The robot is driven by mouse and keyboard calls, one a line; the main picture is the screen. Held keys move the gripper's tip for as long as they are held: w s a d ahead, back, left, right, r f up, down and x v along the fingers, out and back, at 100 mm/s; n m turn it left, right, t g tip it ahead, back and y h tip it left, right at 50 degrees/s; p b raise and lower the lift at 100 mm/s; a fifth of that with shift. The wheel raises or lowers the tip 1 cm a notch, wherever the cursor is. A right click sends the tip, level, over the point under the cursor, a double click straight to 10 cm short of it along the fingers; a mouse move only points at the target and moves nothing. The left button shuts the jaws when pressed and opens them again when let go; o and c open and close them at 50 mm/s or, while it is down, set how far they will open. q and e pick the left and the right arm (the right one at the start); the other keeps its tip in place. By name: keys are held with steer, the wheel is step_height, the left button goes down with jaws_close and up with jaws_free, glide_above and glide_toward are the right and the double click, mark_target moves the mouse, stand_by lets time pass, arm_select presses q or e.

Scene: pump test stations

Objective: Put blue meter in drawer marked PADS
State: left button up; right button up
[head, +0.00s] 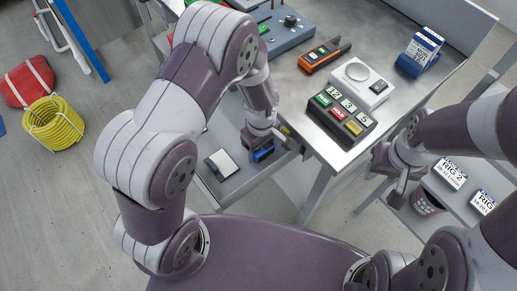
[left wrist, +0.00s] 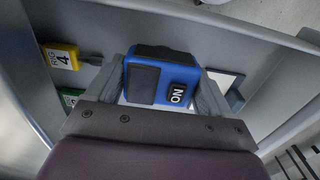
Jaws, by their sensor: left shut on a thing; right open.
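My left gripper (head: 262,146) is shut on a blue meter (head: 264,155), pointing down below the left side of the metal table. In the left wrist view the blue meter (left wrist: 160,78) sits between both fingers (left wrist: 165,92), with a dark panel and a label that reads ON upside down. Below it is a grey, walled tray or open drawer (left wrist: 95,22). I cannot tell whether the meter touches its floor. No PADS marking is readable. My right gripper (head: 397,188) is open and empty, right of the table's front corner.
A white-topped pad (head: 221,164) lies in the tray. Yellow RIG 4 (left wrist: 60,57) and green (left wrist: 70,98) tags are at its left side. On the table (head: 305,100) are an orange meter (head: 318,56), a white device (head: 358,84) and a dark button box (head: 341,115).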

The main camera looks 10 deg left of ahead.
arm_select(q)
steer(key=shift+f, duration=0.95)
steer(key=shift+w+f, duration=0.1)
steer(key=shift+f, duration=0.1)
steer(key=shift+f, duration=0.1)
